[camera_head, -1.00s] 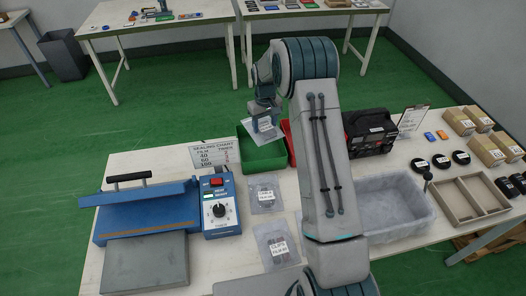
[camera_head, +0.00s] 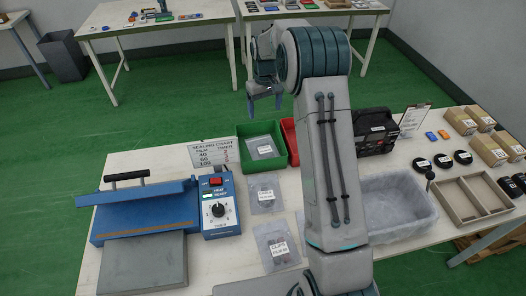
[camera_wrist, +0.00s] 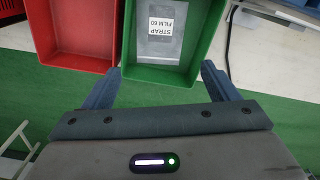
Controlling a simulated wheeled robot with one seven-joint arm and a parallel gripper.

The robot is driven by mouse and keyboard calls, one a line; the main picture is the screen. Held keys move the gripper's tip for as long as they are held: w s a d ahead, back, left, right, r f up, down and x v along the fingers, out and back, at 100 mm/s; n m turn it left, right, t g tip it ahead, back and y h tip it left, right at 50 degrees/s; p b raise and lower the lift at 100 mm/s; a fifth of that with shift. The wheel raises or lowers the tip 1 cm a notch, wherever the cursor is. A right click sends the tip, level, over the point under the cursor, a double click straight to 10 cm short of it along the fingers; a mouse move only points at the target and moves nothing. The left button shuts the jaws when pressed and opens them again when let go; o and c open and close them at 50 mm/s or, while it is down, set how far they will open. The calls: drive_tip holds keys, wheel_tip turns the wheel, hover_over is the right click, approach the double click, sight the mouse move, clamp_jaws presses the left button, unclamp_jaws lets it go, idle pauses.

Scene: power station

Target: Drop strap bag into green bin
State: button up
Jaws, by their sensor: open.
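The strap bag (camera_head: 264,148), a clear bag with a white label, lies inside the green bin (camera_head: 245,162) at the back of the table. In the wrist view the strap bag (camera_wrist: 155,38) lies flat on the floor of the green bin (camera_wrist: 165,76), and its label reads "STRAP FILM 60". My gripper (camera_head: 264,106) is open and empty, above and behind the green bin. In the wrist view the fingers of my gripper (camera_wrist: 159,85) are spread wide, near the bin's edge and apart from the bag.
A red bin (camera_wrist: 72,62) stands beside the green one. Two labelled bags (camera_head: 266,193) (camera_head: 277,246) lie in front of the green bin. A blue heat sealer (camera_head: 150,210) is on the left; a grey tub (camera_head: 405,205) and wooden tray (camera_head: 468,200) are on the right.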

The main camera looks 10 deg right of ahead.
wheel_tip(320, 180, up, 7)
drive_tip(key=shift+f+b, duration=0.15)
drive_tip(key=shift+b, duration=0.2)
drive_tip(key=s+r+m+t, duration=0.1)
drive_tip(key=s+r, duration=0.4)
drive_tip(key=s, duration=0.3)
drive_tip(key=s+r+m+t, duration=0.1)
drive_tip(key=s+r, duration=0.3)
drive_tip(key=s, duration=0.5)
drive_tip(key=s+f+m+t, duration=0.1)
drive_tip(key=s+f, duration=0.2)
drive_tip(key=s, duration=1.7)
drive_tip(key=shift+t, duration=0.3)
drive_tip(key=shift+a+f, duration=0.1)
